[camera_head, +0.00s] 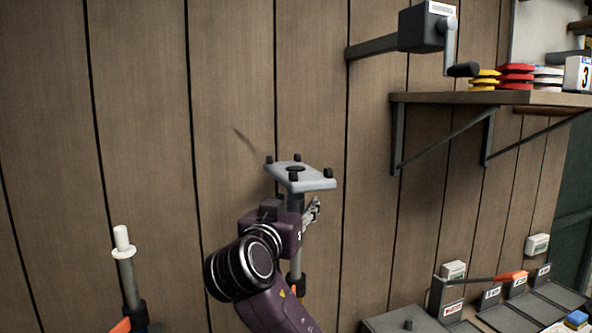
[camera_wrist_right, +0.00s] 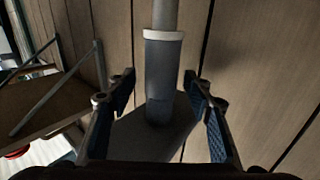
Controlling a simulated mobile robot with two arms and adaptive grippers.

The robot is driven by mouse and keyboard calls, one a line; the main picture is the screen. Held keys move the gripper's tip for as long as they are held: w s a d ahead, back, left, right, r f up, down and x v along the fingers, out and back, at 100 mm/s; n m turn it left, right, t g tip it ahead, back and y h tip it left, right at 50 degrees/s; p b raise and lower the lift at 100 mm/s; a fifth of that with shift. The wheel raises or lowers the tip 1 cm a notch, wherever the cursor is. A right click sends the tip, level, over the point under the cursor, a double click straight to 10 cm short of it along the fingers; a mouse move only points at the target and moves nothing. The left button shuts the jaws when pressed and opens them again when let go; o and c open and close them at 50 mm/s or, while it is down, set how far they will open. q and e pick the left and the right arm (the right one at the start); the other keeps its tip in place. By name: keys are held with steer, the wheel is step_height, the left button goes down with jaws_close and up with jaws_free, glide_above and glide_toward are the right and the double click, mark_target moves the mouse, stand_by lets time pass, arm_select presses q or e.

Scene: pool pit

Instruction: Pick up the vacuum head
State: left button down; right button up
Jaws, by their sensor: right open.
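The vacuum head (camera_head: 303,180) is a light grey flat plate with several black knobs or wheels. It sits atop an upright pole in front of the wooden wall in the head view. In the right wrist view its plate (camera_wrist_right: 135,137) looks dark, with a grey neck (camera_wrist_right: 164,70) and a pale collar. My right gripper (camera_head: 309,212) is just below the plate, beside the neck. In the right wrist view the right gripper (camera_wrist_right: 159,80) is open, a finger on each side of the neck, with gaps showing. My left gripper is out of view.
Another pole with a white tip (camera_head: 122,240) stands at the left. A wall shelf (camera_head: 480,98) with coloured discs and a crank box (camera_head: 425,28) are at the upper right. The wall is close behind.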

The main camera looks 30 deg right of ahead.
steer(key=shift+w+d, duration=0.2)
steer(key=shift+d, duration=0.05)
steer(key=shift+a, duration=0.1)
steer(key=shift+c, duration=0.4)
jaws_close()
steer(key=shift+r, duration=0.15)
step_height(320, 180, up, 20)
steer(key=b, duration=0.3)
stand_by(0.6)
